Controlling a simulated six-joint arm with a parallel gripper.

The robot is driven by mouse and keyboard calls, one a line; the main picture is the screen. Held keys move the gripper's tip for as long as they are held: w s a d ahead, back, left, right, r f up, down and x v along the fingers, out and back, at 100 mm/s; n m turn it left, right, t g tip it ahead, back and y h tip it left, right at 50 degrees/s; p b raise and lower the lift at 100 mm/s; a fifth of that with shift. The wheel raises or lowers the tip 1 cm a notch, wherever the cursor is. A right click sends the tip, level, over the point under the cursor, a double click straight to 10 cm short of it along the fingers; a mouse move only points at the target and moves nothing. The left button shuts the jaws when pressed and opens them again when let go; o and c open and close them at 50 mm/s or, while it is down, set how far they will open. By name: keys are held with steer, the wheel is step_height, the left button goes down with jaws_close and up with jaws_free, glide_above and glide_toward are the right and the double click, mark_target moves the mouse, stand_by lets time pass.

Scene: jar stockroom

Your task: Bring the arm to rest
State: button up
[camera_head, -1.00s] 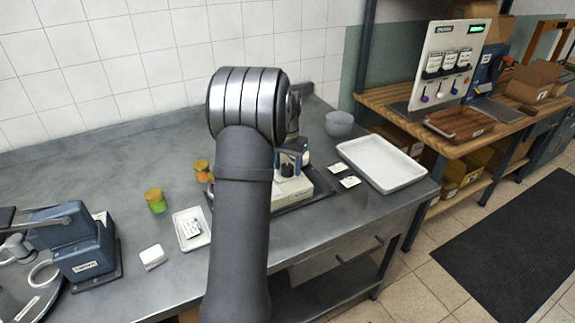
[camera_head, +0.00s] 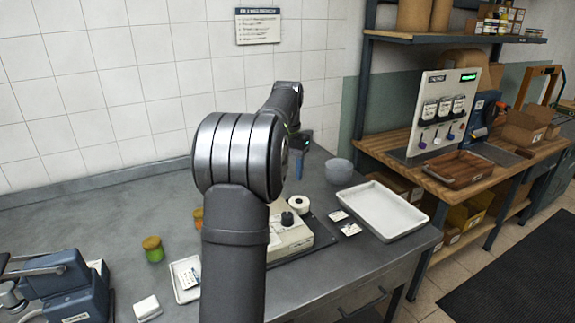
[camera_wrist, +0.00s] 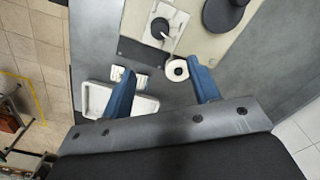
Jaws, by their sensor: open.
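My gripper (camera_wrist: 165,78) is open, its two blue fingers spread apart with nothing between them in the wrist view. It hangs above the steel bench, pointing down, with a white ring-shaped roll (camera_wrist: 177,70) below near the right finger. In the head view my arm rises in front and bends over toward the wall. Only a blue finger and a dark part of the gripper show beyond the arm, at the back of the bench; the rest is hidden.
Below stand a beige device with a black knob (camera_head: 289,236), a white tray (camera_head: 385,212) and a grey bowl (camera_head: 339,171). A green jar (camera_head: 153,250) and blue press (camera_head: 65,285) are left. The tiled wall (camera_head: 150,90) is close behind; a wooden bench (camera_head: 400,160) stands right.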

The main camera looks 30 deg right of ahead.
mark_target(287, 215)
steer(key=shift+r, duration=0.6)
step_height(287, 215, down, 18)
steer(key=shift+r, duration=0.25)
stand_by(0.5)
